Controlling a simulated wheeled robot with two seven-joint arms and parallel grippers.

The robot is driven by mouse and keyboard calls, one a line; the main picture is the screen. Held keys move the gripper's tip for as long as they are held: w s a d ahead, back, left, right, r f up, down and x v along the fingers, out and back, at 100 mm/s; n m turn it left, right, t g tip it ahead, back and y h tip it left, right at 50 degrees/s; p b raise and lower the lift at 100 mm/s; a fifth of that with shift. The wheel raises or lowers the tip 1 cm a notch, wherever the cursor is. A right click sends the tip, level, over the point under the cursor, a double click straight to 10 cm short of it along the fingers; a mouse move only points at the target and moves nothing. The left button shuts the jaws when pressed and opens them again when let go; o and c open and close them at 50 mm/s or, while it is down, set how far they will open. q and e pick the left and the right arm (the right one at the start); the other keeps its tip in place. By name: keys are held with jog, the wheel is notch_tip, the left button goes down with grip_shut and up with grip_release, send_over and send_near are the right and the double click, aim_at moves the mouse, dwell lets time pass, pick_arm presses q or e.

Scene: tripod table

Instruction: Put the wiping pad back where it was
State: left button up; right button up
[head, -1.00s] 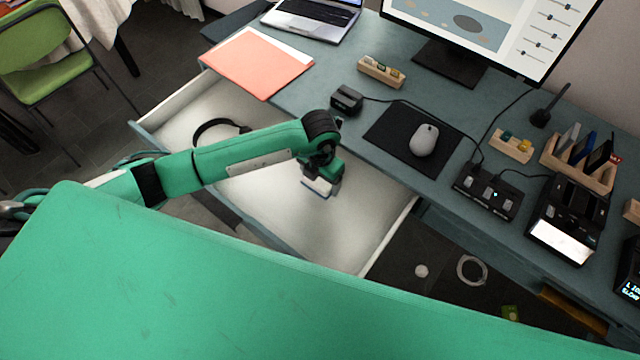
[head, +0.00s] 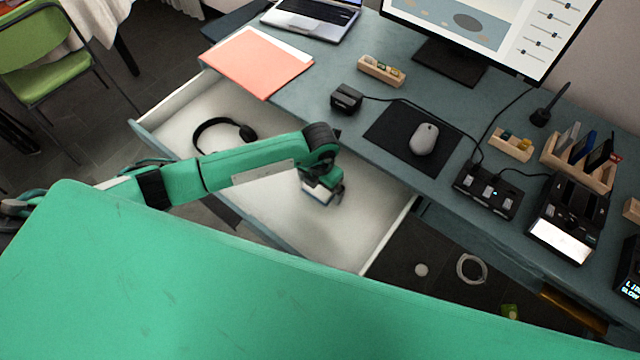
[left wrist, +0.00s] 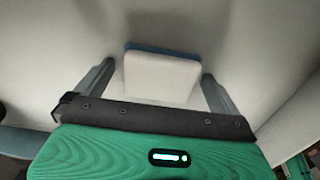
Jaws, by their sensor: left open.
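The wiping pad (left wrist: 160,80) is a white block with a blue layer along its far edge. In the left wrist view it sits between the two fingers of my left gripper (left wrist: 158,70), with a gap at each side. My left gripper is open. In the head view the left gripper (head: 325,188) is over the open drawer (head: 345,228), and a small white and blue part of the pad (head: 317,197) shows under it. The frames do not clearly show whether the pad touches the drawer floor. My right gripper is not in view.
A black headset (head: 222,133) lies in the drawer's left part. The desk above carries a salmon folder (head: 257,62), a black box (head: 346,98), a mouse (head: 424,139) on a dark mat (head: 385,130), and chargers (head: 488,190). The drawer's right part is clear.

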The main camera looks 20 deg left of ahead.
aim_at(320, 187)
pick_arm(q)
jog(key=shift+r, duration=0.6)
notch_tip(320, 187, up, 11)
jog(key=b, duration=0.1)
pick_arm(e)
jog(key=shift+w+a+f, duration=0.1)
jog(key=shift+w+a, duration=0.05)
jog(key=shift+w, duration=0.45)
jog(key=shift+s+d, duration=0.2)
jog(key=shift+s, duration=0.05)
pick_arm(q)
jog(key=shift+s, duration=0.1)
